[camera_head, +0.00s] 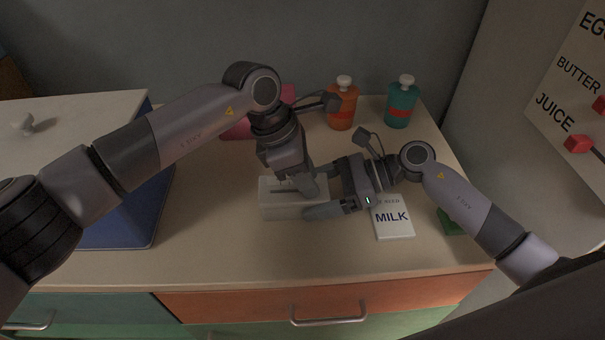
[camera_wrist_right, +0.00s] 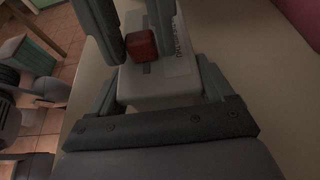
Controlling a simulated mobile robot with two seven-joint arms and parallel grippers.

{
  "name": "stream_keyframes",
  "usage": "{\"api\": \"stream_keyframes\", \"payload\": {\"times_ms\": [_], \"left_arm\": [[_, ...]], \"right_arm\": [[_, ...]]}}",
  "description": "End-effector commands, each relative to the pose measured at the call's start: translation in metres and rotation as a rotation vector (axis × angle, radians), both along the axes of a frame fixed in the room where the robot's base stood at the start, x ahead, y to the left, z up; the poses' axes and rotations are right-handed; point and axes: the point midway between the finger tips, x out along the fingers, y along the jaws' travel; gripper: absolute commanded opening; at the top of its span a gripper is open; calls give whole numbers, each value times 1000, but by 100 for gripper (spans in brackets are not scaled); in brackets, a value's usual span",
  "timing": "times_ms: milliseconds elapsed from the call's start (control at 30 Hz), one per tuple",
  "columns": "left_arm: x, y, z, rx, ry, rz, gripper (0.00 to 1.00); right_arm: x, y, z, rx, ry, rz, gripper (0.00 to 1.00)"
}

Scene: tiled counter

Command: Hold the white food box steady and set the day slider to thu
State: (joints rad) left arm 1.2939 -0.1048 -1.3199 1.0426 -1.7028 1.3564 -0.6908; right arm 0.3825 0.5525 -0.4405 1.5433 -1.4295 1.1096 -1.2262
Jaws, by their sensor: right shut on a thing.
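The white food box (camera_head: 280,212) stands on the counter in the middle, with a dark slot in its top. My right gripper (camera_head: 318,190) is shut on the box from its right end; the right wrist view shows the box (camera_wrist_right: 158,88) between its fingers. A red slider knob (camera_wrist_right: 141,47) stands on the box top beside printed day letters (camera_wrist_right: 178,40), too dim and partly covered to read fully. My left gripper (camera_head: 298,187) points down over the box. Its fingers (camera_wrist_right: 136,25) stand apart on both sides of the knob; the head view hides the knob behind them.
A MILK card (camera_head: 393,230) lies right of the box, partly under my right gripper. An orange bottle (camera_head: 341,107) and a teal bottle (camera_head: 401,104) stand at the back. A pink thing (camera_head: 238,129) lies behind my left arm. The counter front is clear.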

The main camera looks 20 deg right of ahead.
Motion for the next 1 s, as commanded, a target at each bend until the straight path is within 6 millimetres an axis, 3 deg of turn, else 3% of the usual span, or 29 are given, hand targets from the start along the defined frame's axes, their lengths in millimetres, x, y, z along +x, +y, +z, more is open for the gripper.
{"api": "stream_keyframes", "payload": {"times_ms": [333,467,800,1000], "left_arm": [[0,0,1,1,0,-1,51],[2,5,10,1,-2,1,51],[7,30,74,0,-4,1,51],[8,41,102,0,-1,-1,51]], "right_arm": [[0,0,0,1,0,1,45],[0,0,0,1,0,0,45],[0,0,0,0,0,0,45],[0,0,0,0,0,0,45]]}}
